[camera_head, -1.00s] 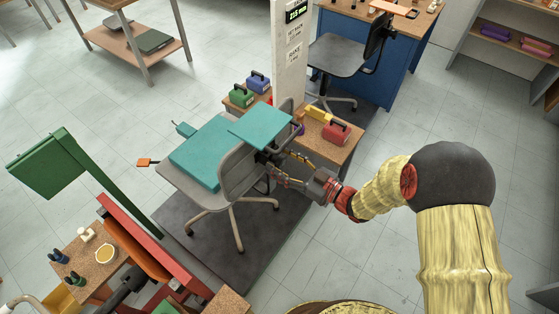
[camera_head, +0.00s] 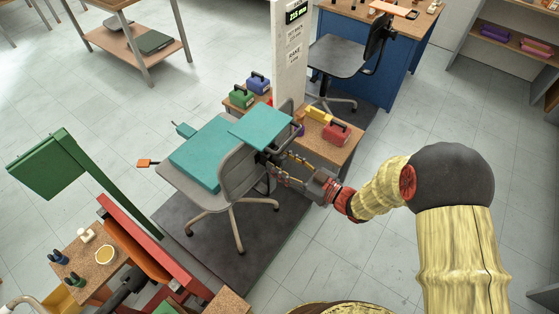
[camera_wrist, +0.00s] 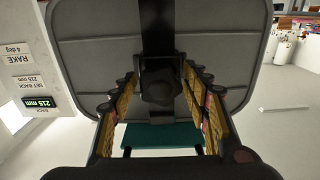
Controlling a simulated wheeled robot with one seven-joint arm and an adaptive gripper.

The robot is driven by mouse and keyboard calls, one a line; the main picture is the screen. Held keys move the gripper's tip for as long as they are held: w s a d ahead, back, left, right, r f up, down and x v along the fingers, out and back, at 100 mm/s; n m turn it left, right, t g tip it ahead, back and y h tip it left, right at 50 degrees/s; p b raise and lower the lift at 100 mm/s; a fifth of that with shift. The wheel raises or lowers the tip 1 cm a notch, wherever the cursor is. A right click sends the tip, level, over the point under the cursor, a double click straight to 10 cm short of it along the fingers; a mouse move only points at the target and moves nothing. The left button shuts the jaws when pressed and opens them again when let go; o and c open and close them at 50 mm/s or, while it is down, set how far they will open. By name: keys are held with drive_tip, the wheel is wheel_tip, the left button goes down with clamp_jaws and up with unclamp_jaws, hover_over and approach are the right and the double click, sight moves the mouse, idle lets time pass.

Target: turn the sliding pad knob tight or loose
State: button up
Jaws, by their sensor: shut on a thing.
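A dark, rounded knob (camera_wrist: 160,88) sits on a black upright bar (camera_wrist: 157,25) in the middle of the grey chair back (camera_wrist: 95,55). My gripper (camera_wrist: 160,76) has its yellow-padded fingers on both sides of the knob and is shut on it. In the head view my gripper (camera_head: 280,165) reaches behind the chair back (camera_head: 240,172) from the right; the knob is hidden there.
A wooden bench (camera_head: 335,151) with coloured toolboxes stands just behind my gripper. A white post (camera_head: 290,60) with a display reading 215 mm rises beside the chair. A red-framed stand (camera_head: 150,250) is at lower left. Floor to the right is clear.

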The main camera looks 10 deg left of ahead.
sight(284, 164)
drive_tip(key=c, duration=0.5)
drive_tip(key=shift+o, duration=0.4)
drive_tip(key=shift+r+m+p, duration=0.1)
drive_tip(key=shift+m+p, duration=0.4)
drive_tip(key=o, duration=2)
drive_tip(key=shift+d, duration=0.1)
drive_tip(key=shift+p+v, duration=0.5)
drive_tip(key=shift+v, duration=2.45)
